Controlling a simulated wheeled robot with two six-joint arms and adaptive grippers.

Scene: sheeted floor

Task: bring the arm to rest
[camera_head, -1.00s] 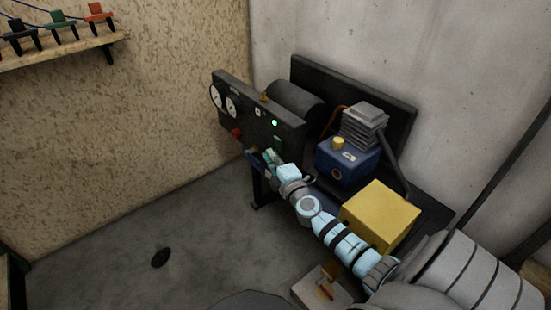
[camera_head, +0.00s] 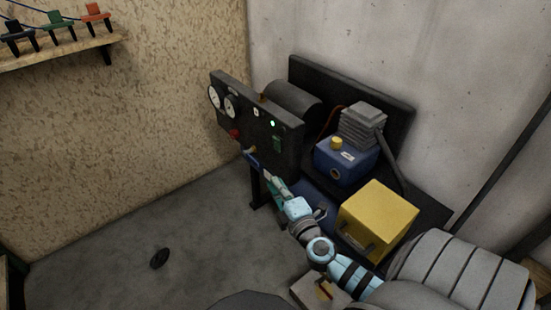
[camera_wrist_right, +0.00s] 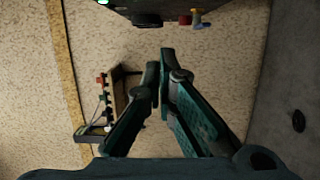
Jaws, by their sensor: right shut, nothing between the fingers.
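My right gripper (camera_head: 270,178) is shut and empty. It hangs in the air in front of and a little below the dark gauge panel (camera_head: 270,137), apart from it. The right arm reaches in from the lower right. In the right wrist view the two fingers of the gripper (camera_wrist_right: 161,80) come together at their tips with nothing between them. The panel's underside shows at the top of that view. My left gripper is not in view.
The panel has gauges (camera_head: 229,106), a red knob (camera_head: 235,134) and a blue-handled valve (camera_head: 252,160). Behind my arm stand a blue machine (camera_head: 345,164) and a yellow box (camera_head: 380,213). A black handwheel (camera_head: 160,258) lies on open floor. A wall shelf (camera_head: 65,52) holds clamps.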

